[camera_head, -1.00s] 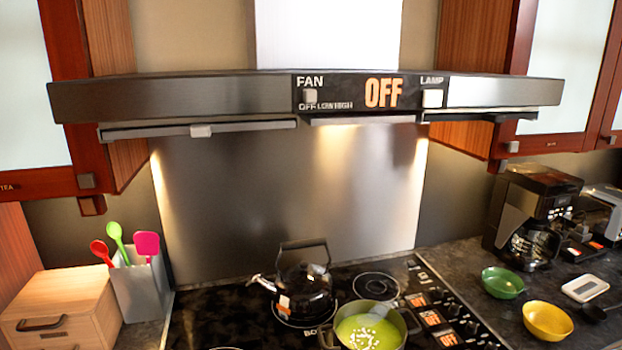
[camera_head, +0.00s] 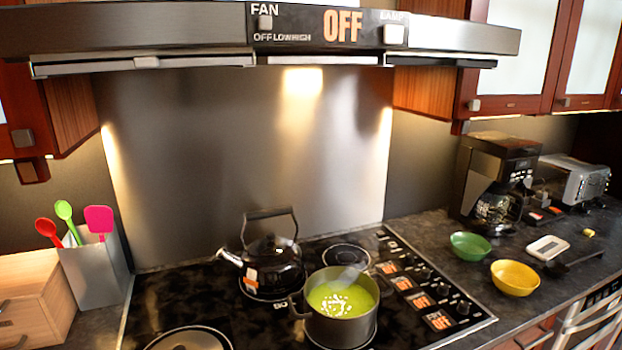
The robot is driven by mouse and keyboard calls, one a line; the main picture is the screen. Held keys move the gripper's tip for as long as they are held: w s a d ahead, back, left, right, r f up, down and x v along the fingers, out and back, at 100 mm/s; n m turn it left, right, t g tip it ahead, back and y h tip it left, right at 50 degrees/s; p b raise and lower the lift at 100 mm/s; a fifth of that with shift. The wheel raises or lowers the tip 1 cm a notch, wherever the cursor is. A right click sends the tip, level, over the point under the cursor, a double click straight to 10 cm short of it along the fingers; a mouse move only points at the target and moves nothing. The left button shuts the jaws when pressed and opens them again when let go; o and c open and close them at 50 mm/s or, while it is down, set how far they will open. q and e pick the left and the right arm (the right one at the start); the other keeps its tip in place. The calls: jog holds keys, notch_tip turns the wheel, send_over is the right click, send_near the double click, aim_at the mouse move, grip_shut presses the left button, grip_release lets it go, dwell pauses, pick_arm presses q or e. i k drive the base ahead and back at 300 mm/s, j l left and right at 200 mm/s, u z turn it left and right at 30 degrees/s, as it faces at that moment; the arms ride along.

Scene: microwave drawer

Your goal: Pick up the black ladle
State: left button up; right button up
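A black ladle (camera_head: 576,262) lies on the dark counter at the right, beside the white device and right of the yellow bowl. Its bowl end points left toward the yellow bowl and its handle runs to the right. It is small and dark against the counter, so its outline is hard to make out. Neither of my grippers is in view.
A yellow bowl (camera_head: 515,278), a green bowl (camera_head: 471,246) and a white device (camera_head: 547,248) sit near the ladle. A coffee maker (camera_head: 495,180) and toaster (camera_head: 575,183) stand behind. A pot of green soup (camera_head: 341,310) and a kettle (camera_head: 268,262) are on the stove.

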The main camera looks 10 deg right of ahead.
aim_at(557, 270)
jog(key=z, duration=1.7)
